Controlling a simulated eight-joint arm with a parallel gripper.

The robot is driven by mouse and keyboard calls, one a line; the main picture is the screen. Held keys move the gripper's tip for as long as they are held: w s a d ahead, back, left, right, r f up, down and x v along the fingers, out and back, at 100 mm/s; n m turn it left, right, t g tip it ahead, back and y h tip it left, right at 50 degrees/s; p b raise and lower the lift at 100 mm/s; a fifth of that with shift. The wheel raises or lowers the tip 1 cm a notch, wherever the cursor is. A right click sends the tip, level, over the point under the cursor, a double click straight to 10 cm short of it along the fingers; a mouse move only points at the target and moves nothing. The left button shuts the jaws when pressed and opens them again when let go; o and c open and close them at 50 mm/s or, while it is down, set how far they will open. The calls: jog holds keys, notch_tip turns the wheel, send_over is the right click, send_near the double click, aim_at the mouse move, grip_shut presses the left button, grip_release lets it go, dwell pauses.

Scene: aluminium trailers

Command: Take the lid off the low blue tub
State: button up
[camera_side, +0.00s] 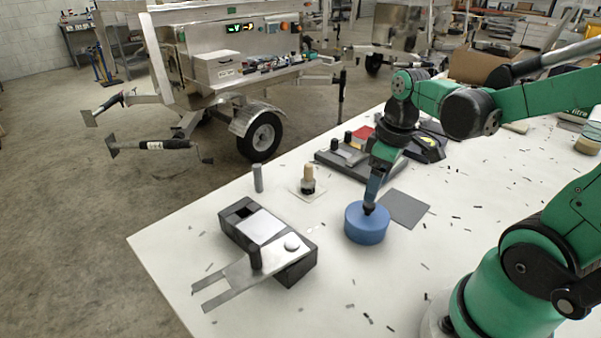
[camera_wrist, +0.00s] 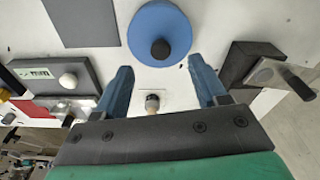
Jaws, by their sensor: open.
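The low blue tub (camera_side: 367,227) stands upright on the white table, with a flat blue lid on it. A dark round knob stands on the lid and shows in the wrist view (camera_wrist: 160,49). The tub also shows at the top of the wrist view (camera_wrist: 160,20). My gripper (camera_side: 371,197) points down over the lid, close to the knob. In the wrist view its two blue fingers (camera_wrist: 160,66) are wide apart with nothing held between them. The knob appears just beyond the fingertips, between their lines. I cannot tell the exact height gap.
A grey flat square (camera_side: 405,208) lies right of the tub. A dark block with a metal fork plate (camera_side: 225,287) lies to the left. A wooden-handled tool (camera_side: 308,176), a grey cylinder (camera_side: 257,178) and a dark fixture (camera_side: 340,165) stand behind. Small dark scraps dot the table.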

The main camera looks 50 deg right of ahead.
aim_at(368, 211)
jog(key=shift+w+a+f, duration=0.1)
jog(key=shift+w+f, duration=0.1)
jog(key=shift+f, duration=1.15)
jog(key=shift+w+f, duration=0.15)
jog(key=shift+f, duration=1.15)
grip_shut()
